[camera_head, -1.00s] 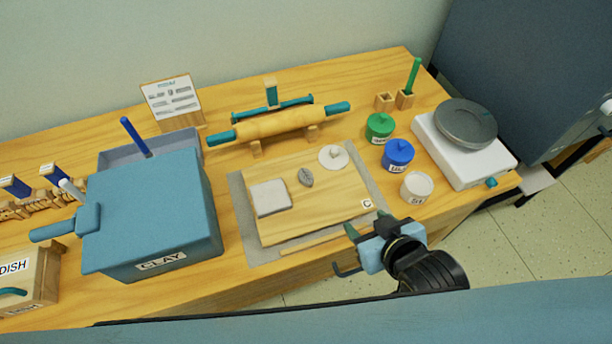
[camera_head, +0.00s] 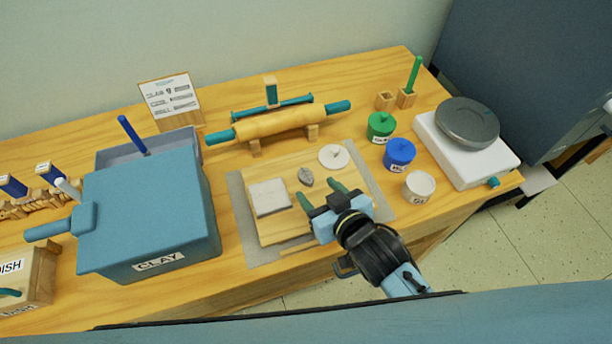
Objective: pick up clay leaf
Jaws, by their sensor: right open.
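The clay leaf (camera_head: 306,177) is a small grey, veined leaf shape lying on the wooden board (camera_head: 262,232). It lies between a pale square clay slab (camera_head: 269,197) on its left and a white round disc (camera_head: 333,157) up and right of it. My right gripper (camera_head: 320,193) is open, with its two green fingers over the board, just in front of the leaf. The fingers are apart and nothing shows between them. Whether they touch the board cannot be told. My left gripper is not in view.
A blue box marked CLAY (camera_head: 150,215) stands left of the board. A rolling pin (camera_head: 280,122) rests on its stand behind. Green (camera_head: 380,127), blue (camera_head: 399,154) and white (camera_head: 418,187) jars and a scale (camera_head: 465,145) stand right. A grey mat (camera_head: 240,200) lies under the board.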

